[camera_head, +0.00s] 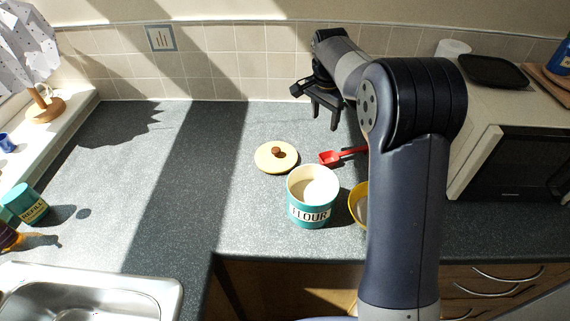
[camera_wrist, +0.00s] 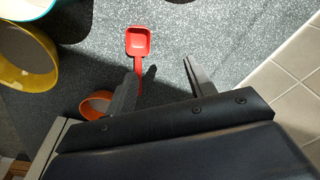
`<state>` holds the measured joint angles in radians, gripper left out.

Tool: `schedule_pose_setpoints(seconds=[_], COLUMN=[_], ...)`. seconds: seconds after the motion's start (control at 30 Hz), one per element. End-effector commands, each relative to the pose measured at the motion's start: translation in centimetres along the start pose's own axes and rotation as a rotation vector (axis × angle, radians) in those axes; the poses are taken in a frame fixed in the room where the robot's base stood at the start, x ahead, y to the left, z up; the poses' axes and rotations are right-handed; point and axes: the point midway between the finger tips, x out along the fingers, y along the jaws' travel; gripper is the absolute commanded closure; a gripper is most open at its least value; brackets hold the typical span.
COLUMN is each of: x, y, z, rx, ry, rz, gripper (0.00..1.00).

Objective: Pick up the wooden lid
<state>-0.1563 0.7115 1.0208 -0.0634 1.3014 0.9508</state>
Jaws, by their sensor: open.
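The wooden lid (camera_head: 276,157) is a round, pale cream disc with a brown knob. It lies flat on the grey counter, just behind and left of the teal FLOUR canister (camera_head: 312,196). The lid does not show in the wrist view. My gripper (camera_head: 325,123) is up and to the right of the lid, near the tiled wall, pointing down over the counter. In the wrist view my gripper (camera_wrist: 163,80) has its two fingers apart with nothing held between them. The canister stands upright without a cover, with pale contents inside.
A red scoop (camera_head: 331,157) lies right of the lid and shows in the wrist view (camera_wrist: 138,43). A yellow bowl (camera_head: 359,203) stands beside the canister, partly hidden by my arm. A microwave (camera_head: 516,165) stands at right.

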Motion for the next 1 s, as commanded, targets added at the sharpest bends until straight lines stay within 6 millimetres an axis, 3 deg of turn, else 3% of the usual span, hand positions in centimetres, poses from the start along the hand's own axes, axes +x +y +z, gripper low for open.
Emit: schedule_pose_setpoints(seconds=[0.03, 0.1, 0.2, 0.33, 0.47, 0.7, 1.0], x=[-0.4, -0.6, -0.8, -0.9, -0.3, 3.4, 5.9], y=[-1.7, -3.5, -5.3, -6.6, -7.0, -7.3, -7.5], z=[2.6, 5.4, 8.8, 11.7, 12.5, 12.0, 11.9], rx=[-0.109, -0.246, -0.407, -0.54, -0.585, -0.584, -0.582], ry=[0.023, 0.055, 0.094, 0.127, 0.137, 0.137, 0.135], rz=[-0.011, -0.024, -0.042, -0.057, -0.061, -0.059, -0.059], gripper=[0.48, 0.48, 0.48, 0.48, 0.48, 0.48, 0.48])
